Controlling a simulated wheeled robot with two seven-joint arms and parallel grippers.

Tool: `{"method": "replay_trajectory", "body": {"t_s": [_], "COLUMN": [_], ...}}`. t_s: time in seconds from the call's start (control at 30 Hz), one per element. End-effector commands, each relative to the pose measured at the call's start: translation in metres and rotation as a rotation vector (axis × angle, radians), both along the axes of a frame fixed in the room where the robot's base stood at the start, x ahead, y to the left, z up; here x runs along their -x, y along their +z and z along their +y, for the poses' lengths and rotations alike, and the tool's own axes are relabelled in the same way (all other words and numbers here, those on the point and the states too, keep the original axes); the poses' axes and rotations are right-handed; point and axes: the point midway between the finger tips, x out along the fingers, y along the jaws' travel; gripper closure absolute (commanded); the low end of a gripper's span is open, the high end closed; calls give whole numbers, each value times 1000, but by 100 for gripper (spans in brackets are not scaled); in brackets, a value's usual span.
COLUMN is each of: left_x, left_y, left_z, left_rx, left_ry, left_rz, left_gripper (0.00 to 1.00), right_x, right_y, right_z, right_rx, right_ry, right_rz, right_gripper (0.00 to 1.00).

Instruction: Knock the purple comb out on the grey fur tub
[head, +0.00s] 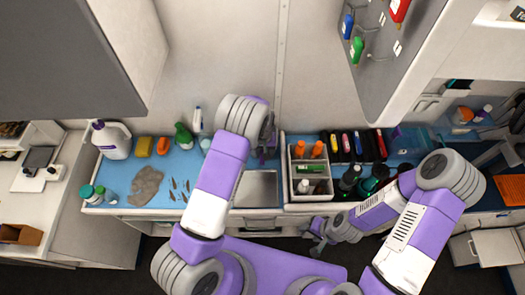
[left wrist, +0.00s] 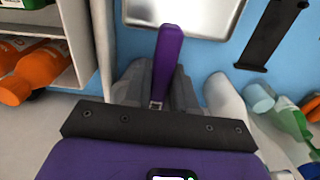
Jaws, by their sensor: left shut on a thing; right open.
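The purple comb (left wrist: 170,48) is gripped in my left gripper (left wrist: 158,88) and juts out past its fingertips in the left wrist view. In the head view, my left gripper (head: 264,150) is over the back of the blue counter, where its wrist and arm hide much of the comb. A shallow grey rectangular basin (head: 256,188), which looks like the fur tub, lies in front of it. Its rim also shows in the left wrist view (left wrist: 190,35), close to the comb's tip; I cannot tell whether they touch. My right gripper (head: 318,236) is open and empty, low at the counter's front.
A white divided caddy (head: 300,192) with orange bottles stands right of the basin, near the left gripper. Dark bottles (head: 372,180) stand further right. A green spray bottle (head: 183,137) and a white jug (head: 112,139) stand to the left. A grey clump (head: 146,186) lies on the blue mat.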

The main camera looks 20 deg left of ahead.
Motion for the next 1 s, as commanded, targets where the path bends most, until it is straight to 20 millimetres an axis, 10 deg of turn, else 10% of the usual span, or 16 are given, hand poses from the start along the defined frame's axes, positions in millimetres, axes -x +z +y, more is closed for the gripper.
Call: {"method": "replay_trajectory", "body": {"t_s": [1.0], "left_x": [0], "left_y": [59], "left_z": [0], "left_rx": [1], "left_ry": [0], "left_rz": [-1], "left_gripper": [99], "right_x": [0], "right_y": [33], "right_z": [0], "right_rx": [0], "right_ry": [0], "right_rz": [0], "right_gripper": [45]}}
